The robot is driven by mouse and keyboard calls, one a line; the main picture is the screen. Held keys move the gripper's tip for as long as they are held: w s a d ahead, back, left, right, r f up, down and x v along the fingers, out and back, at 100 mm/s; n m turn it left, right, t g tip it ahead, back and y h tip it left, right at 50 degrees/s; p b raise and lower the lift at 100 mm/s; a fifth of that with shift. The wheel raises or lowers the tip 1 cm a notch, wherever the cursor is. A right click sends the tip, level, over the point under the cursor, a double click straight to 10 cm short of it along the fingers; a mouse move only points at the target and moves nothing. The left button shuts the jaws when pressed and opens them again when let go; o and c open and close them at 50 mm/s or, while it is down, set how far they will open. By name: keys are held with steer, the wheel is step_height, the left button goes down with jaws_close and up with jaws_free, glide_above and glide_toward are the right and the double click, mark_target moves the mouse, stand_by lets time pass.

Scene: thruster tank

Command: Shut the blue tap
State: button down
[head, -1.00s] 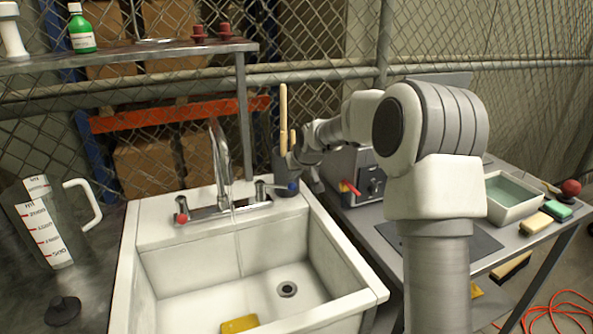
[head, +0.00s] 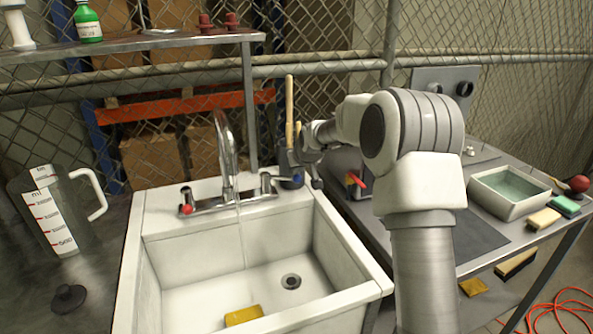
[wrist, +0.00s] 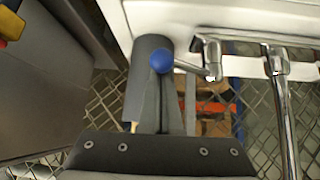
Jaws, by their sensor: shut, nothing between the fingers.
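The blue tap's round blue knob (head: 297,178) sits at the end of its lever, which points right from the sink's tap fitting. In the wrist view the blue knob (wrist: 160,61) is at the tips of my gripper (wrist: 166,76). The fingers are shut with nothing between them; I cannot tell whether they touch the knob. In the head view my gripper (head: 314,178) is close beside the knob, small and partly hidden. A thin stream of water (head: 240,218) falls from the spout (head: 225,150) into the white sink (head: 160,262).
The red tap knob (head: 186,209) is at the left of the fitting. A dark holder with wooden handles (head: 289,105) stands close behind the blue knob. A grey box with a red lever (head: 355,180) is to the right. A yellow sponge (head: 243,316) lies in the sink.

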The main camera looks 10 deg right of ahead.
steer(key=shift+s+a+m+h+b, duration=0.2)
steer(key=shift+s+m+h+b, duration=0.1)
steer(key=shift+s+m+b, duration=0.1)
steer(key=shift+s+a+f+m+b, duration=0.1)
steer(key=shift+s+a+m+b, duration=0.05)
steer(key=shift+m+b, duration=0.2)
steer(key=s+a+m+h+b, duration=0.2)
steer(key=s+a+m+b, duration=0.1)
steer(key=s+a+b, duration=0.1)
steer(key=shift+s+a+h+b, duration=0.35)
steer(key=shift+a+b, duration=0.45)
steer(key=shift+b, duration=0.15)
steer(key=shift+a, duration=0.1)
stand_by(0.5)
